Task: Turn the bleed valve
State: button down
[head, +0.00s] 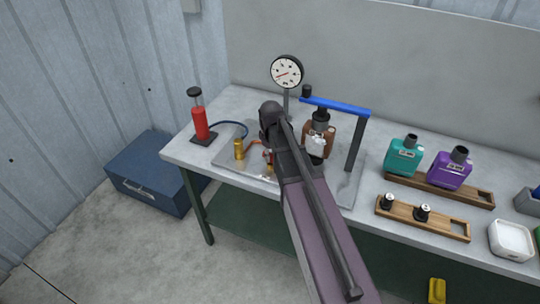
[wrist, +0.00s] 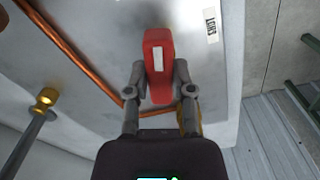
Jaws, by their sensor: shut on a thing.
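The bleed valve's red handle (wrist: 158,62), with a white mark on its face, stands between the two fingers of my gripper (wrist: 160,82) in the wrist view. The fingers touch it from both sides, and my gripper is shut on it. In the head view only a small red bit (head: 267,154) shows beside my arm, near the copper pipe; my arm hides most of the valve and the fingertips. A copper pipe (wrist: 75,57) runs across the pale plate (wrist: 110,30) behind the handle. The valve's body below the handle is hidden.
A brass fitting (head: 239,149), a red cylinder (head: 200,124) and a dial gauge (head: 287,72) stand near my arm. Teal (head: 403,158) and purple (head: 448,172) bottles stand farther right.

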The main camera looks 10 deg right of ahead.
jog(key=n, duration=0.3)
jog(key=shift+n, duration=0.3)
dwell(0.4)
jog(key=shift+c, duration=2.4)
grip_release()
